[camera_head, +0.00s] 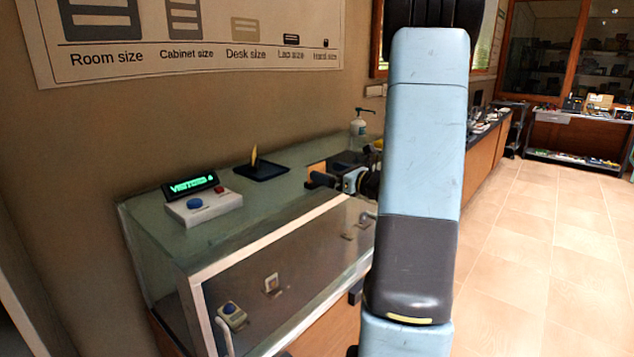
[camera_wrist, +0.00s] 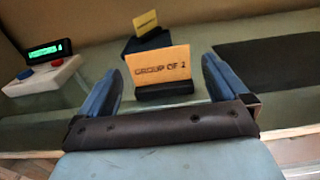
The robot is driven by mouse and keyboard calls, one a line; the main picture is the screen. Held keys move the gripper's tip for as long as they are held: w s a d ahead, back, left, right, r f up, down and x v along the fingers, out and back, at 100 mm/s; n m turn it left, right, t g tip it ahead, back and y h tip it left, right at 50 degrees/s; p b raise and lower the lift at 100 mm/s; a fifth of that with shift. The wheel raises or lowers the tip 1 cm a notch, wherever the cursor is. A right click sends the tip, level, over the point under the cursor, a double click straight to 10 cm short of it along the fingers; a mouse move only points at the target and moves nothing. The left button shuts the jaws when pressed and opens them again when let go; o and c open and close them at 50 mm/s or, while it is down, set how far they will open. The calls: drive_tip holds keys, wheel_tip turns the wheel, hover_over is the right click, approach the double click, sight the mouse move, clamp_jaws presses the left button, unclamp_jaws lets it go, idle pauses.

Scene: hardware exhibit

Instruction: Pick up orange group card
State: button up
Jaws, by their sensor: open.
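The fingers are spread apart with nothing gripped. I cannot tell from this view how far the card is beyond the fingertips. In the head view my gripper (camera_head: 322,180) is small, just above the counter's far part, partly hidden by my arm.
A yellow card (camera_wrist: 146,21) stands behind the orange one; in the head view a yellow piece (camera_head: 254,156) stands on a black tray (camera_head: 275,170). A visitor counter with buttons (camera_head: 204,205) sits on the glass case (camera_head: 160,235). A pump bottle (camera_head: 358,126) stands farther back.

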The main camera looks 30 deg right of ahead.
sight(317, 167)
drive_tip(key=shift+f+x, duration=0.1)
drive_tip(key=shift+x, duration=1.65)
drive_tip(key=shift+f+x, duration=0.15)
drive_tip(key=shift+x, duration=1.6)
drive_tip(key=shift+c, duration=0.3)
drive_tip(key=c, duration=0.7)
drive_tip(key=shift+o, duration=0.2)
drive_tip(key=shift+r, duration=0.15)
drive_tip(key=shift+r, duration=0.3)
wheel_tip(317, 167, up, 2)
drive_tip(key=shift+r, duration=0.15)
drive_tip(key=s+a+r, duration=0.1)
drive_tip(key=s+r, duration=0.9)
drive_tip(key=s, duration=0.4)
drive_tip(key=shift+a, duration=0.3)
